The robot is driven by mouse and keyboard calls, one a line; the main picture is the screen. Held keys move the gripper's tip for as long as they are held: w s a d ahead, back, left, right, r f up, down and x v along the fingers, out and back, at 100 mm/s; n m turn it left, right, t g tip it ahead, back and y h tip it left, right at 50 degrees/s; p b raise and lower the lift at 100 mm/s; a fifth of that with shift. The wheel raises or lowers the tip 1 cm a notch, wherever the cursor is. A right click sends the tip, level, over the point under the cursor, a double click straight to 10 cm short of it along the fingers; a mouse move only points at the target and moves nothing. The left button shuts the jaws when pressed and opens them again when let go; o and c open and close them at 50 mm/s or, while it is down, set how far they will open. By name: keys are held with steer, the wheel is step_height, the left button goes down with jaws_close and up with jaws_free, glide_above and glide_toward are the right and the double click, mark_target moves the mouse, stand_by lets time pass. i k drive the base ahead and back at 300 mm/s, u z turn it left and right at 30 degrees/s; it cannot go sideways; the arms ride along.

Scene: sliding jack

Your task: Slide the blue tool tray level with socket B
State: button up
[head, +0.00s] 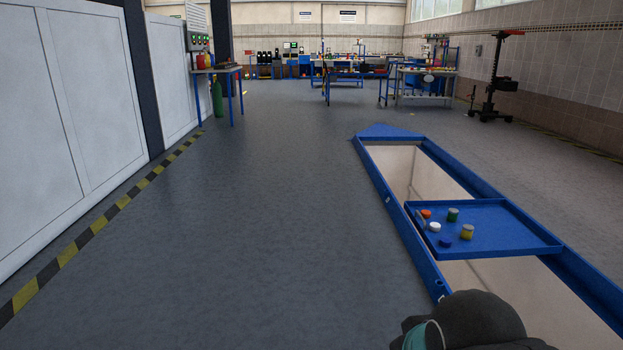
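The blue tool tray (495,238) spans the long blue-framed pit on the right. It is flat and low-walled, and several small round items in orange, white, green, yellow and blue stand on its left half. A small pale upright piece shows at its left edge, perhaps a handle. The pit's near-left blue rail (408,232) carries small round fittings, one (388,199) beyond the tray and one (440,287) nearer than it. No letters are readable, so I cannot tell which is socket B. My gripper is not in view; only a dark part of my arm shows at bottom right.
Open pit (412,172) lies beyond the tray and also on its near side. Grey floor (270,220) left of the pit is clear. White cabinets (70,110) with a striped floor line stand at left. Workbenches (350,75) and a dark jack (493,85) stand far back.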

mark_target(501, 230)
steer(key=u, duration=0.2)
steer(key=i, duration=1.85)
steer(key=z, duration=0.5)
steer(key=i, duration=1.8)
steer(key=z, duration=0.85)
steer(key=i, duration=0.6)
steer(key=z, duration=0.2)
